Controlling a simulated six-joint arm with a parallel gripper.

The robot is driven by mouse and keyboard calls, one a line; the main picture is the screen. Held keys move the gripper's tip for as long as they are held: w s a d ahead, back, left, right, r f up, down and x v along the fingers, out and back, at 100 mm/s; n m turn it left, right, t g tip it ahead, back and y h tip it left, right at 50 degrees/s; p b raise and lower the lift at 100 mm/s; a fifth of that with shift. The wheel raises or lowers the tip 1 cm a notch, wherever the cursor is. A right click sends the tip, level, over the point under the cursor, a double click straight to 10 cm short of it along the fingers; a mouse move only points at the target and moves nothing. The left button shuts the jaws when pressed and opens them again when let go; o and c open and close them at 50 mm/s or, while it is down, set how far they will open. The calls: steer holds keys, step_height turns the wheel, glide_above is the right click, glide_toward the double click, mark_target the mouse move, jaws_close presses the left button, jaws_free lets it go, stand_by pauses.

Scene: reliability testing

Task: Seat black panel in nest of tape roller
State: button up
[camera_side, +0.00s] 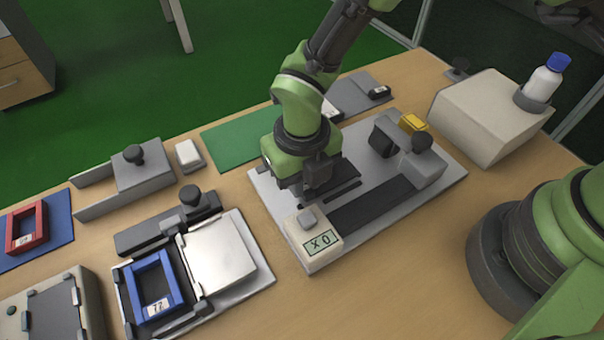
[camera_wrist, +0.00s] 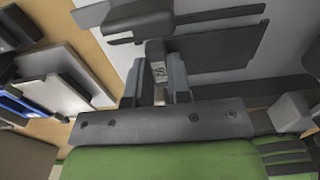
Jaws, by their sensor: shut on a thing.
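The tape roller is a grey plate (camera_side: 268,205) with a dark strip (camera_side: 372,205), a knobbed grey block (camera_side: 424,168) and a counter box (camera_side: 318,240) reading "X 0". My gripper (camera_side: 308,192) is low over the plate's left part, pointing down. In the wrist view, my gripper (camera_wrist: 156,90) is shut on a dark tab with a small white label. The tab seems to belong to the flat black panel (camera_wrist: 222,48), also partly visible in the side view (camera_side: 340,172) beside my gripper. The nest is not clearly visible; I cannot tell whether the panel touches the plate.
A fixture at front left holds a blue frame (camera_side: 134,280) beside a pale plate (camera_side: 220,250). A red frame (camera_side: 42,226) lies on a blue mat. A green mat (camera_side: 235,140) is behind. A beige box (camera_side: 490,115) with a blue-capped bottle (camera_side: 545,82) stands right.

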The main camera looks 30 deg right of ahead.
steer(key=shift+f, duration=0.45)
stand_by(0.3)
steer(key=o, duration=0.9)
steer(key=shift+r, duration=3)
